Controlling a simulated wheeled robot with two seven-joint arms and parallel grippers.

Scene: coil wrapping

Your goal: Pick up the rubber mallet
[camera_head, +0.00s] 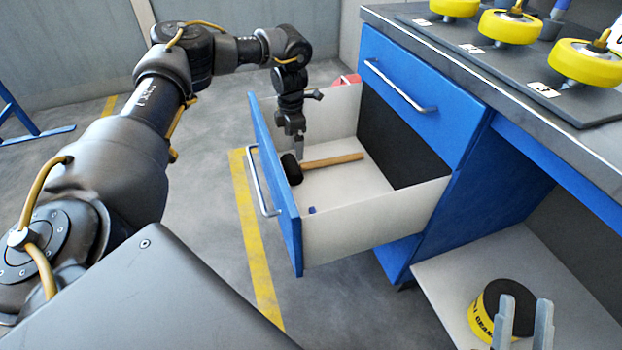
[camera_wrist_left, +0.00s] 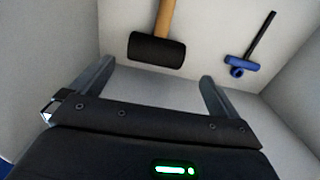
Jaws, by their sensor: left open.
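The rubber mallet has a black head (camera_head: 291,170) and a wooden handle (camera_head: 333,160). It lies on the white floor of the open blue drawer (camera_head: 277,200), its head near the drawer front. In the left wrist view, the mallet head (camera_wrist_left: 156,50) shows just beyond the fingertips, with the handle leading away. My left gripper (camera_head: 299,150) is inside the drawer, over the head end. Its fingers are apart and nothing is between them. My right gripper (camera_head: 523,315) shows as two separated fingertips at the bottom right, in front of a yellow and black roll (camera_head: 482,318).
A blue-and-black tool (camera_wrist_left: 242,64) lies in the drawer to the right of the mallet in the left wrist view. The drawer walls (camera_head: 375,220) stand around the gripper. Yellow rolls (camera_head: 515,27) sit on the workbench top. A white lower shelf (camera_head: 455,275) is at right.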

